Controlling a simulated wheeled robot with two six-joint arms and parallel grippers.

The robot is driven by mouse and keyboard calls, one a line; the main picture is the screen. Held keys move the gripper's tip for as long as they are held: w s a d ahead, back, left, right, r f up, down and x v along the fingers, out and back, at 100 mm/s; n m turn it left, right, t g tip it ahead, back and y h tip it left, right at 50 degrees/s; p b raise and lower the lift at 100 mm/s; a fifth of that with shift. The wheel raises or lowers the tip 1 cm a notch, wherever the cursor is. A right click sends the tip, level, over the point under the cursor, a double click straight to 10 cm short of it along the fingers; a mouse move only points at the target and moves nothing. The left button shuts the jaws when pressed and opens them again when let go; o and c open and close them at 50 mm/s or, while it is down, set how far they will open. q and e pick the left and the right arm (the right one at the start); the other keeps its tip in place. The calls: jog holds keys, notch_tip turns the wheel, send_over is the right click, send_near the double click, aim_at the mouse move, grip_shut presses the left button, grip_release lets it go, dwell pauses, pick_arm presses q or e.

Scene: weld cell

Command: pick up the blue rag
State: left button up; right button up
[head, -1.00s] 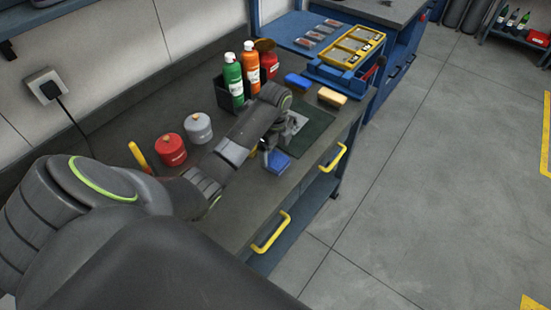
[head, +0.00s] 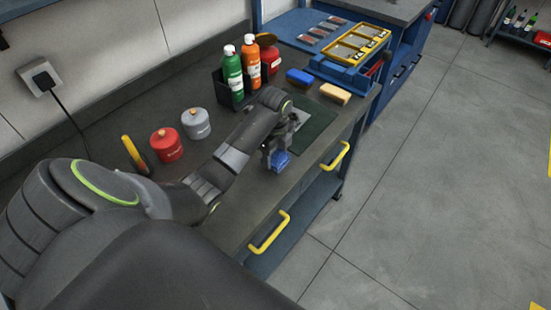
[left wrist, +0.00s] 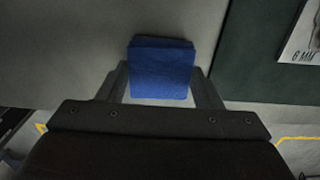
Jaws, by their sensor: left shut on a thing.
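The blue rag (head: 281,161) is a small folded block on the dark workbench, near its front edge. My left gripper (head: 276,150) comes down over it from above and is shut on it. In the left wrist view the blue rag (left wrist: 162,70) sits between the two fingers of my left gripper (left wrist: 163,88), with a finger at each side. I cannot tell whether the rag is clear of the bench top. My right gripper is not in view.
A dark green mat (head: 316,122) lies beside the rag. A red canister (head: 166,146) and a grey canister (head: 196,124) stand towards the wall. Green (head: 232,70) and orange (head: 251,57) bottles stand in a black bin. A blue sponge (head: 300,77) and a yellow-topped sponge (head: 335,93) lie further back.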

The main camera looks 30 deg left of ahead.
aim_at(275, 156)
pick_arm(q)
jog(key=shift+r, duration=0.3)
notch_tip(275, 156, up, 5)
jog(key=shift+r+p, duration=0.2)
jog(key=shift+p, duration=0.15)
notch_tip(275, 156, up, 2)
jog(key=shift+r+p, duration=0.1)
jog(key=shift+p, duration=1.1)
jog(key=shift+r+p, duration=0.9)
jog(key=shift+p, duration=0.1)
